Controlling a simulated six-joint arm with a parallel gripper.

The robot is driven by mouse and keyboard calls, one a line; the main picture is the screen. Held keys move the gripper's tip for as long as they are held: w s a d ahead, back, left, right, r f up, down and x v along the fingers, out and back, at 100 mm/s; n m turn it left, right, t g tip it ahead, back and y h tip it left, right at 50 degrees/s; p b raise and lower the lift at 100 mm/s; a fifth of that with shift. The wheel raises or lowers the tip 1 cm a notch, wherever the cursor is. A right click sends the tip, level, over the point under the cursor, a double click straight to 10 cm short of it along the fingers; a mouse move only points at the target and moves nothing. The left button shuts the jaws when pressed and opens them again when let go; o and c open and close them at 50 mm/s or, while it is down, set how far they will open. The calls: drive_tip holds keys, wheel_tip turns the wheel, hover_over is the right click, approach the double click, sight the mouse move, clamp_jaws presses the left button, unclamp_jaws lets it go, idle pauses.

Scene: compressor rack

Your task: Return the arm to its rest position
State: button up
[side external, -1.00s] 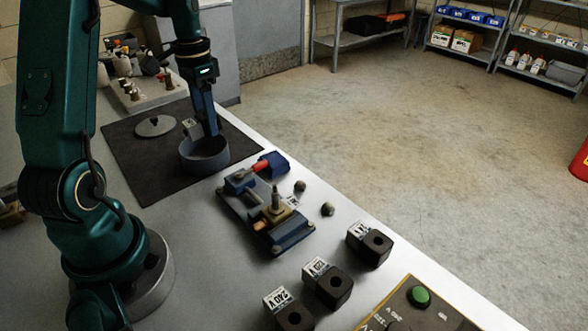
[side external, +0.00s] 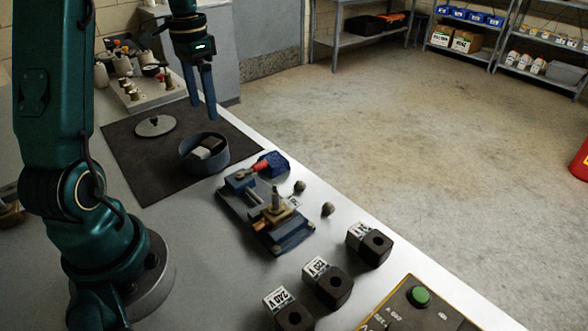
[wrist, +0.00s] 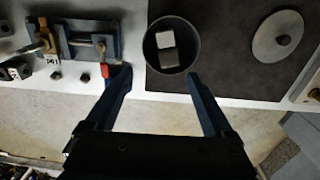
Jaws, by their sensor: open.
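My gripper (side external: 203,95) is raised above the bench, over the far side of the dark mat, with its blue fingers pointing down. In the wrist view my gripper (wrist: 160,78) has its two fingers spread wide with nothing between them. A round grey bowl (side external: 188,163) stands on the dark mat (side external: 140,185) below and nearer than the gripper. A block with a light and a dark part (side external: 207,148) lies inside the bowl; it also shows in the wrist view (wrist: 167,47).
A round lid (side external: 155,126) lies on the mat. A blue clamp fixture (side external: 268,215) with a red-handled part is beside it. Three black blocks with white labels (side external: 328,280) and a green-button panel (side external: 419,297) stand nearer. A manifold with several fittings (side external: 145,90) is behind.

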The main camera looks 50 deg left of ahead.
drive_tip(key=d+r+m+t+y, duration=0.1)
drive_tip(key=d+r+m, duration=0.1)
drive_tip(key=d+r, duration=0.3)
drive_tip(key=d+r+m+t, duration=0.1)
drive_tip(key=d+r, duration=0.2)
drive_tip(key=d, duration=0.4)
drive_tip(key=s+d+f+n+t, duration=0.3)
drive_tip(key=s+d+f, duration=0.2)
drive_tip(key=s+d, duration=0.4)
drive_tip(key=shift+s+d+f+t+h, duration=0.2)
drive_tip(key=shift+f+t+h, duration=0.1)
drive_tip(key=shift+h, duration=0.1)
